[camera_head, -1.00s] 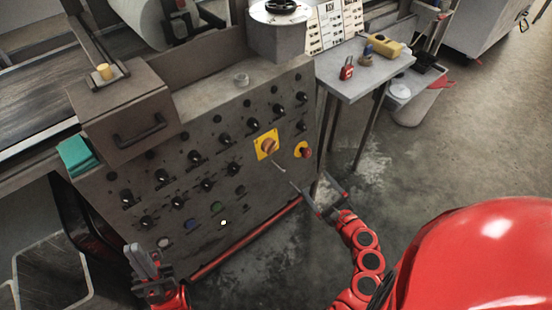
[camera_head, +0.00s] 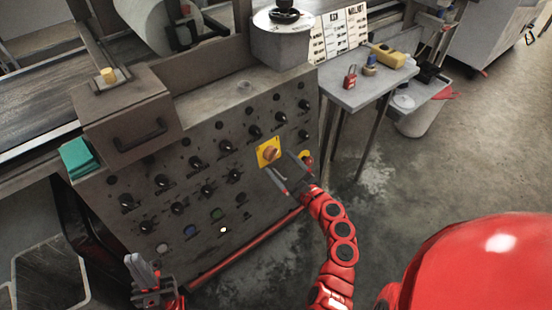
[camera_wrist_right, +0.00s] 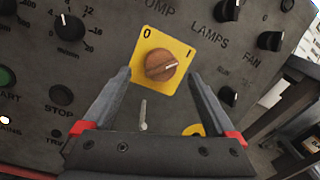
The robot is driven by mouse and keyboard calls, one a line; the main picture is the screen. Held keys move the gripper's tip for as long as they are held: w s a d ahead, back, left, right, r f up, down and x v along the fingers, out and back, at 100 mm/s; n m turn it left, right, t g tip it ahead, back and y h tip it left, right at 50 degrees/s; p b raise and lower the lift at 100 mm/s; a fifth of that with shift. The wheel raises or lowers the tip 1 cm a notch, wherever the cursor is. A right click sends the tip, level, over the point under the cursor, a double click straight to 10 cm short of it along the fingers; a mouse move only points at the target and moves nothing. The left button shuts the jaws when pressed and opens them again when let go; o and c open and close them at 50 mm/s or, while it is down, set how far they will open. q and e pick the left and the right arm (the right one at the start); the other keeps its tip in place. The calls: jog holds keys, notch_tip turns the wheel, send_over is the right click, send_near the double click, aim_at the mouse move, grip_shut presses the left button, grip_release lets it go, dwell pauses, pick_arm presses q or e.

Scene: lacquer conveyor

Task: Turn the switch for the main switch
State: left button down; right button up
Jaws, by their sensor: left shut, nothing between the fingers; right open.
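A round brown-orange switch knob (camera_head: 271,154) sits on a yellow plate (camera_head: 262,160) on the grey control panel. In the right wrist view the knob (camera_wrist_right: 160,65) has a pale mark pointing right and slightly up; the plate (camera_wrist_right: 180,40) reads 0 at upper left and 1 at upper right. My right gripper (camera_head: 281,166) is open, with its fingers pointing at the knob from below; in the wrist view the fingertips (camera_wrist_right: 160,77) flank the plate's lower part. I cannot tell whether they touch it. My left gripper (camera_head: 146,270) is shut and empty, low at the left.
Several black knobs (camera_head: 197,162) cover the panel. A small metal lever (camera_wrist_right: 143,115) stands below the yellow plate. A yellow-ringed button (camera_head: 306,156) is partly hidden by my right gripper. A side table (camera_head: 350,98) holding a red padlock (camera_head: 350,76) stands to the right.

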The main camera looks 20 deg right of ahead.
aim_at(275, 158)
jog(key=shift+x, duration=1.7)
jog(key=c, duration=1.3)
jog(key=shift+d+f+n+g+y+b, duration=0.15)
jog(key=shift+n+y+b, duration=0.15)
jog(key=shift+n+b, duration=0.75)
jog(key=shift+a+f+n+g+y+b, duration=0.15)
jog(key=shift+n+y+b, duration=0.15)
jog(key=shift+n+b, duration=0.75)
jog(key=shift+c, duration=0.2)
jog(key=n+y+b, duration=0.1)
jog(key=n+b, duration=0.3)
jog(key=n, duration=0.2)
jog(key=shift+d+g, duration=0.1)
jog(key=shift+g, duration=0.3)
jog(key=n+b, duration=0.2)
jog(key=n, duration=0.1)
jog(key=n+g+b, duration=0.1)
jog(key=n+b, duration=0.1)
jog(key=n, duration=0.2)
jog(key=shift+d+y+b, duration=0.1)
jog(key=shift+y+b, duration=0.2)
jog(key=shift+r+n+g+b, duration=0.15)
jog(key=shift+n+b, duration=0.25)
jog(key=shift+n, duration=0.25)
jog(key=shift+r+n+g+b, duration=0.15)
jog(key=shift+n+b, duration=0.2)
jog(key=shift+n, duration=0.3)
jog(key=shift+f, duration=0.1)
jog(key=shift+d, duration=0.1)
